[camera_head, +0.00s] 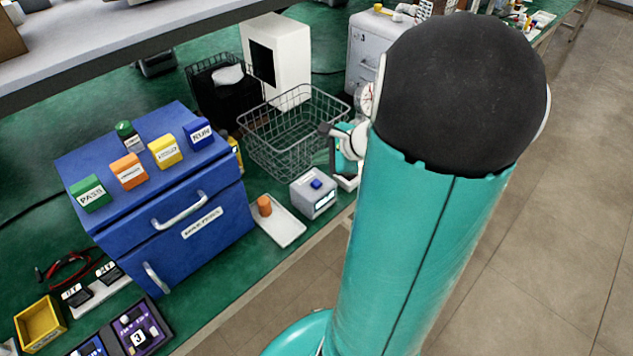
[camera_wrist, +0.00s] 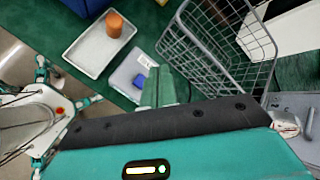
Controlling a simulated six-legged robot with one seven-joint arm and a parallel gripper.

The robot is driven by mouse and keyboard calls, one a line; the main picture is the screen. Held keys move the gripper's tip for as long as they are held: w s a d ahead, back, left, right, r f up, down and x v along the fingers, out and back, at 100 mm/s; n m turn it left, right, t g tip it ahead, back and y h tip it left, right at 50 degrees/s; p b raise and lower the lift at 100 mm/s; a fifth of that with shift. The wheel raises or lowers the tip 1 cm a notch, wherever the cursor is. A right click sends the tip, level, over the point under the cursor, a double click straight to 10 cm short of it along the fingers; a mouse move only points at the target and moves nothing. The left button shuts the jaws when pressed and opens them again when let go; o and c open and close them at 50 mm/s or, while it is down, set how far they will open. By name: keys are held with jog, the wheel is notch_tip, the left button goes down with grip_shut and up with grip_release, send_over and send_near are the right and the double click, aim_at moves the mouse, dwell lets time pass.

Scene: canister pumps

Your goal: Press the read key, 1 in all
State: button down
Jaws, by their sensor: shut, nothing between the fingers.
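The read key is the small blue button (camera_head: 316,184) on top of a light grey box with a small screen (camera_head: 324,201). In the wrist view the blue key (camera_wrist: 152,82) shows on the grey box (camera_wrist: 126,75), close beside my gripper (camera_wrist: 162,74). My gripper looks shut and empty, and it covers the right part of the box there. In the head view my arm reaches down to the right of the box, and the fingertips are hard to make out. I cannot tell whether they touch the key.
A white tray (camera_head: 287,229) with an orange cylinder (camera_head: 264,205) lies left of the box. A wire basket (camera_head: 275,140) stands behind it. A blue drawer cabinet (camera_head: 160,200) with several coloured labelled blocks is at the left. The bench's front edge is near the box.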

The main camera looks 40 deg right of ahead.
aim_at(321, 184)
jog(key=shift+a+f, duration=0.1)
jog(key=shift+f, duration=2.55)
jog(key=shift+f, duration=0.1)
jog(key=shift+f, duration=0.3)
jog(key=shift+f, duration=0.5)
dwell(0.5)
jog(key=shift+r, duration=0.95)
jog(key=shift+r, duration=2.5)
